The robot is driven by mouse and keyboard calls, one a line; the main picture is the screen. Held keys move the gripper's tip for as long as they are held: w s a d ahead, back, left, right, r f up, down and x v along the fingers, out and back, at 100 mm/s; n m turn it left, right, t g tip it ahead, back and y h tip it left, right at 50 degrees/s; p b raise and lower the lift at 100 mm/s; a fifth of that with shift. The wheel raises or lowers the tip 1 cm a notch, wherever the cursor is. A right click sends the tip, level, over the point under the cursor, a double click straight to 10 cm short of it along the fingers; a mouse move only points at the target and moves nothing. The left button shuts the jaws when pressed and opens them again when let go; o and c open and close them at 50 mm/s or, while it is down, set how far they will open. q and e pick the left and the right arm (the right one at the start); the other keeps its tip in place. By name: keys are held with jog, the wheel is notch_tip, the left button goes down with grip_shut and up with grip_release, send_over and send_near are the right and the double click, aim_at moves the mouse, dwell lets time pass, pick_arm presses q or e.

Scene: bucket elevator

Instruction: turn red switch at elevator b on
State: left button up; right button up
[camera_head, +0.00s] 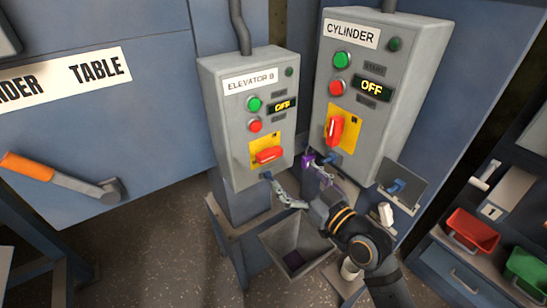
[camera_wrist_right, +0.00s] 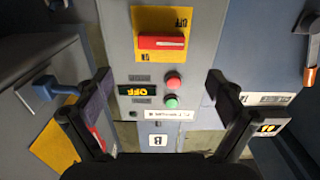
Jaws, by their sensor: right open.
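The grey ELEVATOR B box (camera_head: 234,130) stands at centre in the head view. Its red switch (camera_head: 268,155) lies roughly sideways on a yellow plate (camera_head: 259,142), low on the front. The small display (camera_head: 282,105) above reads OFF. My right gripper (camera_head: 288,169) is open and empty, below and right of the switch in the head view. In the wrist view, upside down, the red switch (camera_wrist_right: 162,42) lies across its yellow plate (camera_wrist_right: 152,20), beyond the open fingers (camera_wrist_right: 158,78). I see no contact. My left gripper is not in view.
The taller CYLINDER box (camera_head: 390,75) stands close on the right, with its own upright red switch (camera_head: 335,129) and OFF display. A lever with an orange handle (camera_head: 28,166) is at left. Red (camera_head: 472,231) and green (camera_head: 527,268) bins are at right.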

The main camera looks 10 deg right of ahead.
aim_at(272, 155)
jog(key=p+x, duration=0.1)
jog(key=x, duration=0.8)
jog(key=shift+w+a+p, duration=0.25)
jog(key=shift+w+p, duration=0.05)
jog(key=shift+p, duration=0.1)
jog(key=c, duration=1.2)
